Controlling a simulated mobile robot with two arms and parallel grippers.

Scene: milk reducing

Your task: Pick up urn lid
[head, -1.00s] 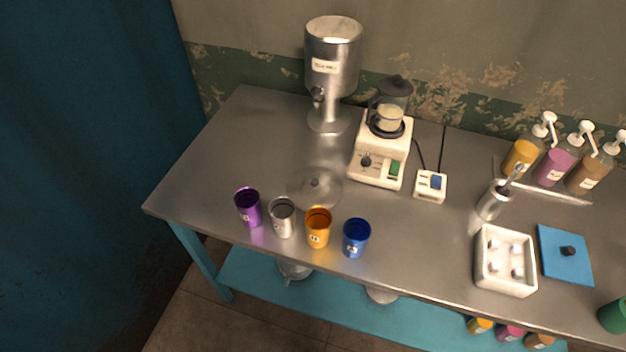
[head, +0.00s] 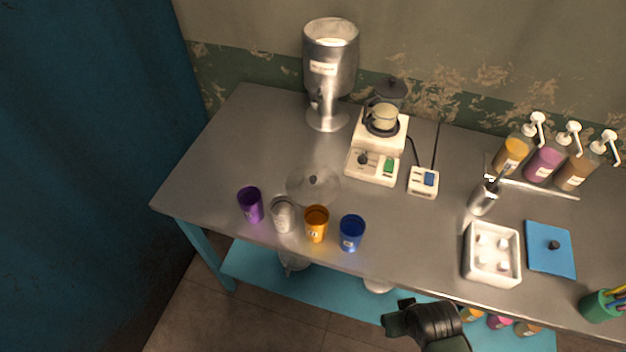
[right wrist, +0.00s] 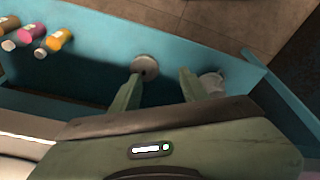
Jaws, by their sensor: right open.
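The urn lid (head: 314,185) is a round, shiny metal disc with a small knob. It lies flat on the steel table (head: 240,150), behind the row of cups. The metal urn (head: 330,70) stands at the back of the table with its top open. My right gripper (head: 397,316) is at the bottom of the head view, in front of the table edge and well away from the lid. In the right wrist view its two fingers (right wrist: 159,73) are apart, with nothing held between them. The lid is not in the wrist view. My left gripper is not in view.
Purple (head: 250,204), metal (head: 282,215), orange (head: 316,224) and blue (head: 351,233) cups stand along the front edge. A white tray (head: 492,272) is at right. The blue lower shelf (right wrist: 95,75) holds several items.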

